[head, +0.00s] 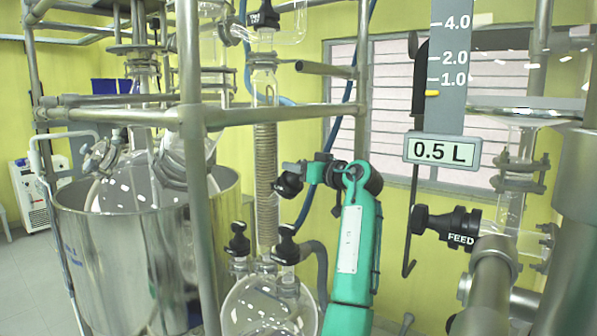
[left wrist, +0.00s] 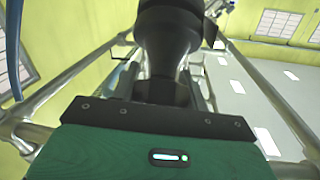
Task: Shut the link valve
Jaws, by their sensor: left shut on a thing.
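My left arm rises from the bottom centre of the head view, and my left gripper (head: 297,176) is at its upper end, beside the coiled glass column. It is shut on a black valve handle (head: 288,185), partly covered by the fingers. I can read no label on this handle, so I cannot confirm that it is the link valve. In the left wrist view a large dark knob-like shape (left wrist: 168,40) stands right in front of the gripper's black plate. The handle's exact turn is unclear. My right gripper is out of view.
Two black valve knobs (head: 287,245) (head: 238,242) sit below, above a round flask (head: 268,308). The FEED valve (head: 460,228) is at the right, under the 0.5 L sign (head: 441,151). Steel frame pipes (head: 280,115) and a metal vessel (head: 125,250) crowd the left.

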